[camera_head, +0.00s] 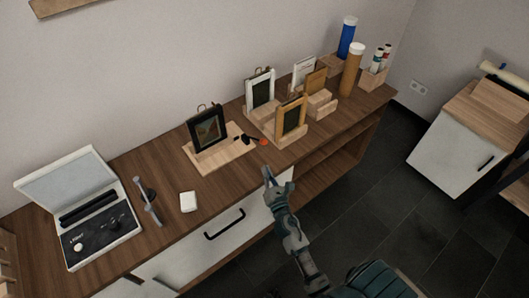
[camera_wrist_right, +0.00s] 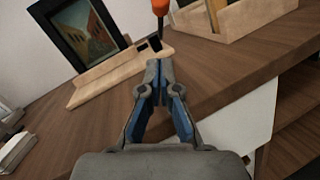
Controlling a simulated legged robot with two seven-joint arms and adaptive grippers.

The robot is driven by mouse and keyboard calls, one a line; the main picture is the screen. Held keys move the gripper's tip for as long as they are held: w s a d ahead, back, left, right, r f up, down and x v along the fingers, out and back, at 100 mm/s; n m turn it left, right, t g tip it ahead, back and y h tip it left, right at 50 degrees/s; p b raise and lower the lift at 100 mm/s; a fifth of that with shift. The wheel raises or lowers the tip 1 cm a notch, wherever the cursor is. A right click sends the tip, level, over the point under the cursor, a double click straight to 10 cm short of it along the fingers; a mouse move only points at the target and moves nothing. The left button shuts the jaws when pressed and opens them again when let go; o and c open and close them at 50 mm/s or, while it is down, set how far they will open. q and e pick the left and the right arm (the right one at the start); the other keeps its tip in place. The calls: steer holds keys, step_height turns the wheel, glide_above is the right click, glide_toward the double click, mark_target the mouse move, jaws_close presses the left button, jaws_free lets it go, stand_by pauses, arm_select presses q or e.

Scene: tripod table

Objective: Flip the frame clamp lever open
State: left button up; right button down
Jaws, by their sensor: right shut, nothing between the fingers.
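A black picture frame (camera_head: 209,130) stands on a light wooden base (camera_head: 226,154) on the table; the frame (camera_wrist_right: 84,32) also shows at the upper left of the right wrist view. A dark clamp (camera_head: 247,139) sits at the base's right end. Its lever has an orange tip (camera_head: 263,142), which shows at the top edge of the wrist view (camera_wrist_right: 160,7). My right gripper (camera_head: 268,172) is shut and empty, in front of the lever near the table's front edge. In the wrist view its fingertips (camera_wrist_right: 159,64) are below the orange tip, apart from it. My left gripper is not in view.
Wooden holders with a white frame (camera_head: 260,90) and a tan frame (camera_head: 291,117) stand right of the clamp. A white box (camera_head: 188,202), a grey stand (camera_head: 148,206) and an open case (camera_head: 75,206) are at left. The wooden tabletop (camera_head: 222,190) in front is mostly clear.

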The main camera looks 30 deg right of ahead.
steer(key=x, duration=0.4)
steer(key=shift+d, duration=0.1)
steer(key=shift+w+d+r+p, duration=0.35)
steer(key=shift+w+r+p, duration=0.1)
steer(key=shift+r, duration=0.15)
steer(key=shift+w+d+r+p, duration=0.35)
steer(key=shift+r+p, duration=0.1)
steer(key=shift+r, duration=0.1)
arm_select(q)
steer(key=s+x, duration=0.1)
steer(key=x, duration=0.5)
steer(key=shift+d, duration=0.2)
arm_select(e)
steer(key=shift+w+d+r, duration=0.15)
steer(key=shift+w, duration=0.05)
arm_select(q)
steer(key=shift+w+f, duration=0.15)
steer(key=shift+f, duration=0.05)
arm_select(e)
steer(key=shift+r, duration=0.1)
